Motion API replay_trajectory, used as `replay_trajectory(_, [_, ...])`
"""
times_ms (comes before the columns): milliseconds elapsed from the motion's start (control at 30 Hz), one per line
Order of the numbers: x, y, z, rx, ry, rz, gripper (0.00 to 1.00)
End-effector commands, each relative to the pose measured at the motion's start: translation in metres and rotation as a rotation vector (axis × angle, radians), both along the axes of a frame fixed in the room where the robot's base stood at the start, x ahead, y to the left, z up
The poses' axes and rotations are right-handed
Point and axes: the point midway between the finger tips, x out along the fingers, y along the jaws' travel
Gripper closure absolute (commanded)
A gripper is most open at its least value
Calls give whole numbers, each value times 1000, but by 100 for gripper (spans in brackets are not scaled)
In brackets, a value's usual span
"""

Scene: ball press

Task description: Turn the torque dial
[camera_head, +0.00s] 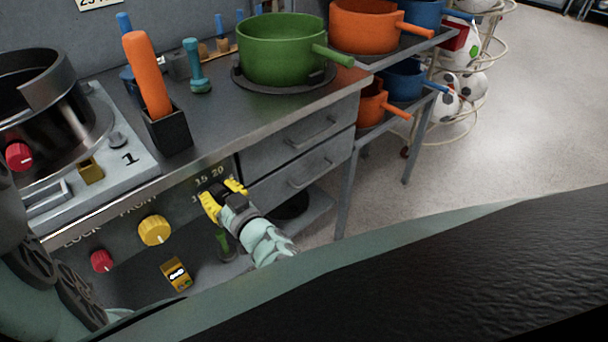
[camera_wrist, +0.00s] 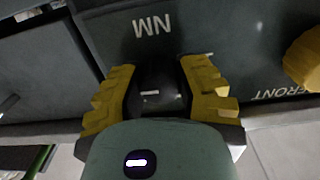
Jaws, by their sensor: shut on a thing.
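The torque dial is a black knob on the front panel of the bench, with the numbers 15 and 20 printed above it in the head view. In the wrist view the dial (camera_wrist: 160,88) sits between my yellow fingers, with the letters NM beside it, upside down. My gripper (camera_head: 220,192) is at the panel and shut on the dial, one finger on each side; it also shows in the wrist view (camera_wrist: 162,92). The fingers hide most of the dial in the head view, and I cannot read its setting.
A yellow knob (camera_head: 154,230) and a red knob (camera_head: 101,261) are on the same panel, left of my gripper. Drawers (camera_head: 300,130) are to the right. A green pot (camera_head: 280,48) and an orange-handled tool (camera_head: 147,75) stand on the bench top. Open floor lies to the right.

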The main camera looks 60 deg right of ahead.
Motion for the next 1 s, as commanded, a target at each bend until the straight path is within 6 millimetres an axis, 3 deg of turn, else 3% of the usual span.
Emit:
replay_trajectory(33, [0,1,-4,4,9,-1,64])
replay_trajectory(333, [0,0,-2,1,4,0,33])
replay_trajectory(733, [-8,1,-1,0,3,-2,32])
replay_trajectory(1000, [-54,12,-3,2,11,-6,32])
